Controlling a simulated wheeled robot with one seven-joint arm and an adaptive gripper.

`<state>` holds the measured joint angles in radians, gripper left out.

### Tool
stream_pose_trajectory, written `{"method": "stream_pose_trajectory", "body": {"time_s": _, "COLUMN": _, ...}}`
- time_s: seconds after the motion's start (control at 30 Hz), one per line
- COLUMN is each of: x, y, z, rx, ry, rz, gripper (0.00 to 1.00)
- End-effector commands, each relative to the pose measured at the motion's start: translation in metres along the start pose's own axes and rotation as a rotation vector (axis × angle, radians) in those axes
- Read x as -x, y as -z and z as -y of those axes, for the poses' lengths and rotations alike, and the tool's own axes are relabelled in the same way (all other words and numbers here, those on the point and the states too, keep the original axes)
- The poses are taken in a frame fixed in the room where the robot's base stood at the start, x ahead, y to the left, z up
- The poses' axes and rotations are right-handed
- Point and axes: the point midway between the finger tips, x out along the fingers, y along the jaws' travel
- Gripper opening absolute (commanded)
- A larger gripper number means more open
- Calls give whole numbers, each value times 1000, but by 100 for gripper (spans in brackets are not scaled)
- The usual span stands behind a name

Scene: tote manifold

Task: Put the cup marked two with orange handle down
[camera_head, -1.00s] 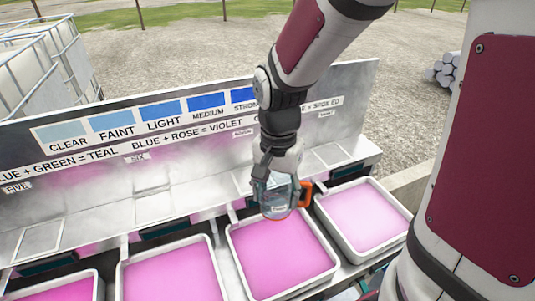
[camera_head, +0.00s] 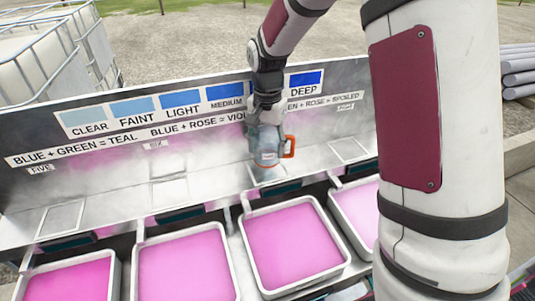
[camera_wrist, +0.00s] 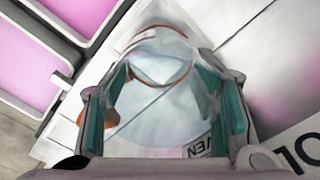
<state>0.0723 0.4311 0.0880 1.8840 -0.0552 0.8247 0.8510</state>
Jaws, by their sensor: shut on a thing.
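The clear cup (camera_head: 266,152) with an orange handle (camera_head: 290,147) is held upright in my gripper (camera_head: 265,127). Its small label is too small to read in the head view. It is over the grey metal ledge (camera_head: 215,186) behind the pink trays, close to the upright board. I cannot tell whether its base touches the ledge. In the wrist view the cup (camera_wrist: 160,70) is between the teal finger pads of my gripper (camera_wrist: 165,78), which is shut on it. A sign ending in "VEN" (camera_wrist: 199,146) shows beside the cup.
Pink-filled trays (camera_head: 338,268) stand in a row in front of the ledge. The signboard (camera_head: 130,137) with blue swatches rises behind. Marked square plates (camera_head: 62,218) lie along the ledge. A white caged tank (camera_head: 50,55) stands behind at the left.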

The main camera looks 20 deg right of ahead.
Motion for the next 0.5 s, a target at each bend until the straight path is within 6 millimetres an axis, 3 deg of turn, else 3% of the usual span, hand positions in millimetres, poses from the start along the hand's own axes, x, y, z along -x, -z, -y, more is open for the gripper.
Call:
{"method": "stream_pose_trajectory", "body": {"time_s": 0.27, "x": -32, "y": -1, "z": -1, "rx": 0, "ry": -2, "rz": 3, "gripper": 27}}
{"method": "stream_pose_trajectory", "body": {"time_s": 0.5, "x": -34, "y": -1, "z": -1, "rx": 0, "ry": 0, "rz": 1, "gripper": 27}}
